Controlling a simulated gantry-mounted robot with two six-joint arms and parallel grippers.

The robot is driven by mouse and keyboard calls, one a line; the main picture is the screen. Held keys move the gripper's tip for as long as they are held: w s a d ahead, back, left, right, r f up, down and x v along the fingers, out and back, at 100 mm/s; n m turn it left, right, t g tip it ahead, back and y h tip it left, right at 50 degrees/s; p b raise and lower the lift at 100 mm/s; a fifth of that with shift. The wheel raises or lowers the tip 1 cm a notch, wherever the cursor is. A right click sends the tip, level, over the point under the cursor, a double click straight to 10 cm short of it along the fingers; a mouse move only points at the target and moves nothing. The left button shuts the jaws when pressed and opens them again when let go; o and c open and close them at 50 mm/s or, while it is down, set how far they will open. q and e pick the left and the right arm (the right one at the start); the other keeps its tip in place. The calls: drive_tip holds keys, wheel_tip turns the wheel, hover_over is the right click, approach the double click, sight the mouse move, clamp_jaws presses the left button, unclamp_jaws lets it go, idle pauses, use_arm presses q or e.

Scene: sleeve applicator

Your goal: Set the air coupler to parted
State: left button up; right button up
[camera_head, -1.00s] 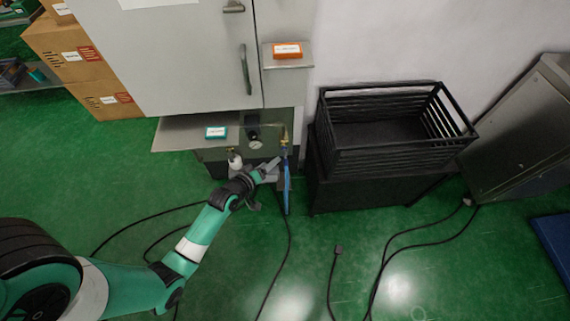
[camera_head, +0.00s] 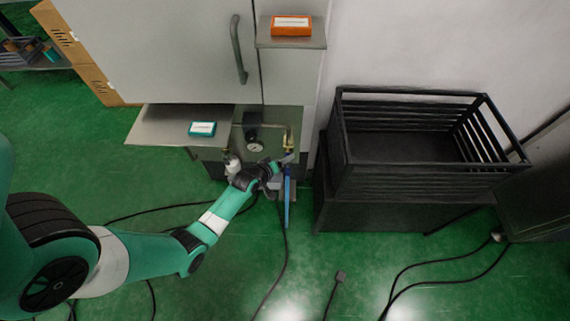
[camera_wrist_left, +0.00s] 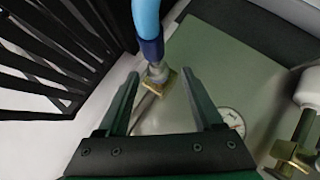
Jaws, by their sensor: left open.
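The air coupler (camera_wrist_left: 156,74) is a metal fitting between a blue hose (camera_wrist_left: 147,18) with a dark blue end sleeve and a brass block (camera_wrist_left: 164,84). The hose and brass fitting look joined. In the head view the blue hose (camera_head: 287,200) hangs below the brass fitting (camera_head: 289,146). My left gripper (camera_wrist_left: 160,76) is open, with one fingertip to each side of the coupler in the wrist view. No contact shows, and I cannot tell the depth between them. In the head view my left gripper (camera_head: 284,162) is at the hose's top. My right gripper is not in view.
A pressure gauge (camera_head: 256,147) and a white-bodied unit (camera_head: 233,165) sit left of the fitting. A black slatted crate (camera_head: 420,183) stands close on the right. A shelf with a teal box (camera_head: 202,129) is at the left. Cables lie on the green floor.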

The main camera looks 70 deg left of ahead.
use_arm(q)
drive_tip(key=shift+r+b+x, duration=0.25)
drive_tip(key=shift+b+x, duration=0.05)
drive_tip(key=shift+x, duration=0.8)
drive_tip(key=shift+w, duration=0.1)
clamp_jaws()
idle(0.5)
